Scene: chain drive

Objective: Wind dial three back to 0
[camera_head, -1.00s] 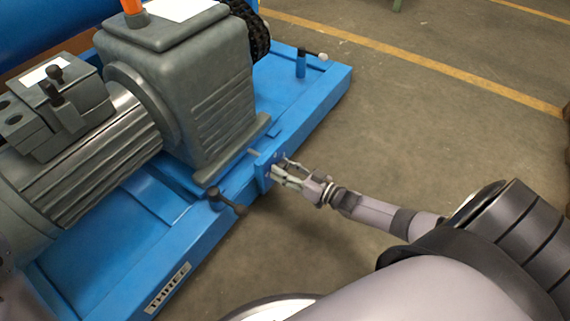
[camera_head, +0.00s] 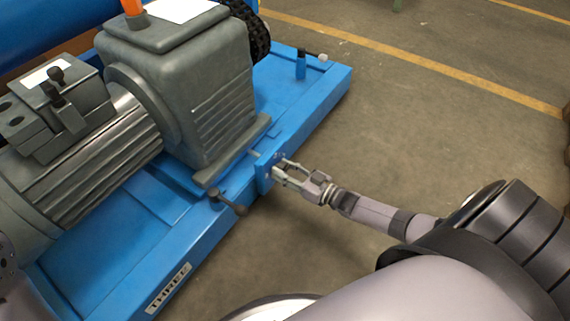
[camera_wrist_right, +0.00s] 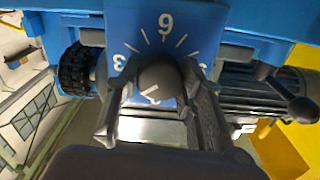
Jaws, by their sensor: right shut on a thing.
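Dial three's plate (camera_head: 264,176) is a small blue panel on the side of the blue base frame, above and right of the "THREE" label (camera_head: 168,288). In the right wrist view the dial face (camera_wrist_right: 164,48) carries white ticks and digits; one at the top reads like a 6. The round dark knob (camera_wrist_right: 158,76) has a short white mark on its front, toward its lower left. My right gripper (camera_head: 281,172) is shut on the knob, with a finger on either side in the right wrist view (camera_wrist_right: 156,98).
A black crank handle (camera_head: 228,201) sticks out left of the dial; it also shows at the right of the wrist view (camera_wrist_right: 288,92). The grey motor (camera_head: 80,165) and gearbox (camera_head: 200,95) stand on the frame. The floor (camera_head: 440,120) to the right is clear.

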